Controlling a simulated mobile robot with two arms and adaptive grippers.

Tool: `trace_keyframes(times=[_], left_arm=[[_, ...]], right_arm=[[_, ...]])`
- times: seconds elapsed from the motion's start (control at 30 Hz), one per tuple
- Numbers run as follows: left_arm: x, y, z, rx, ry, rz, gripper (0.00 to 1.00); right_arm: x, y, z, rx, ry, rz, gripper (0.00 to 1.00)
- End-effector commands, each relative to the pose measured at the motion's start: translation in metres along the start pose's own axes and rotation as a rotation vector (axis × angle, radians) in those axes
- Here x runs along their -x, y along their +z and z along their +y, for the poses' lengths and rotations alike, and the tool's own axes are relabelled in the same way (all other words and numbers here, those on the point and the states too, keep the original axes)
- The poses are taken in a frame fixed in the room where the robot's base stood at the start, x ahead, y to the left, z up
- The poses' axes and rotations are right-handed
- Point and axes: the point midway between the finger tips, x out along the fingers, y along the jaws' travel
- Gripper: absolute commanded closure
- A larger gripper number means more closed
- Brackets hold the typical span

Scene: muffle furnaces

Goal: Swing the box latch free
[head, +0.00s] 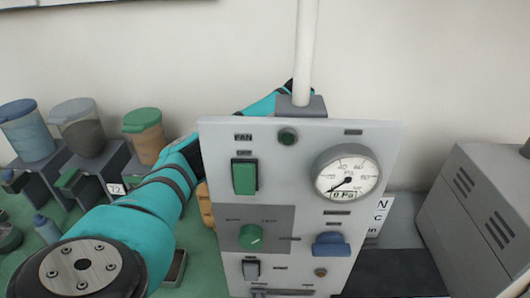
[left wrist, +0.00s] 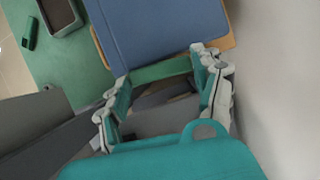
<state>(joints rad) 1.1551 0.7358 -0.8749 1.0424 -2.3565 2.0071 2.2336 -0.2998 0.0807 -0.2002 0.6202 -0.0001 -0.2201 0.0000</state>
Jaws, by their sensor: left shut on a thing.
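My left arm, teal with dark bands, comes in from the left in the head view and passes behind the control panel (head: 225,275). That panel hides my left gripper there. In the left wrist view my left gripper (left wrist: 162,68) has its two fingers well apart, at either end of a green bar (left wrist: 160,71). It is shut on this bar; I cannot tell for certain that it is the latch. A large blue flat-faced thing (left wrist: 165,28) with a tan edge lies just beyond the fingertips; it may be the box. My right gripper is not in view.
The panel carries a gauge (head: 346,172), a green switch (head: 244,177) and a knob (head: 251,236). A grey furnace body (head: 470,220) stands at the right. Lidded containers (head: 78,125) stand on grey stands at the left. A pale wall closes the back.

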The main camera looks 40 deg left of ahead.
Motion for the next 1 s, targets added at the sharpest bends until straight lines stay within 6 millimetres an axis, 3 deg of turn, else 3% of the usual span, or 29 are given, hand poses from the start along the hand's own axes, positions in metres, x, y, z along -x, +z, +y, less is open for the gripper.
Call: trace_keyframes(times=[0.3,0.8,0.83,1.0], left_arm=[[0.0021,0.0008,-0.0023,0.095,0.034,0.002,0.66],[0.0016,0.0008,-0.0026,0.109,0.039,0.003,0.66],[0.0016,0.0008,-0.0026,0.109,0.039,0.003,0.3],[0.001,0.0006,-0.0022,0.107,0.041,0.002,0.07]], right_arm=[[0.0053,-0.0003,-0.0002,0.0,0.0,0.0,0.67],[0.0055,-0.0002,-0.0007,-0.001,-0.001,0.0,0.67],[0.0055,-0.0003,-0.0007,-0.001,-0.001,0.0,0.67],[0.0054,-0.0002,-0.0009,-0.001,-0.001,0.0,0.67]])
